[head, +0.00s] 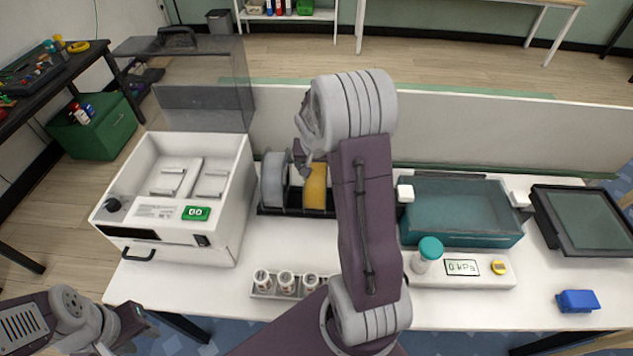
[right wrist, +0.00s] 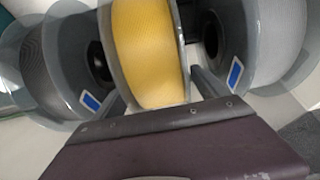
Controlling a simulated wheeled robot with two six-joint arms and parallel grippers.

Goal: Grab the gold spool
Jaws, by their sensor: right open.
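The gold spool (head: 316,187) stands upright in a dark rack (head: 268,211) behind my right arm, which hides part of it. It also shows in the right wrist view (right wrist: 148,50), yellow-gold between clear grey flanges. My right gripper (head: 303,158) is open at the spool. In the right wrist view its fingers (right wrist: 158,88) lie one on each side of the gold spool's near edge. I cannot tell whether they touch it. My left gripper (head: 138,325) is low at the left, away from the rack; its jaw opening is unclear.
A light grey spool (head: 274,178) stands left of the gold one; the right wrist view shows grey spools on both sides, close to the fingers. A white machine (head: 225,235) stands left, a teal tray (head: 460,238) right. Small vials (head: 286,283) stand in front.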

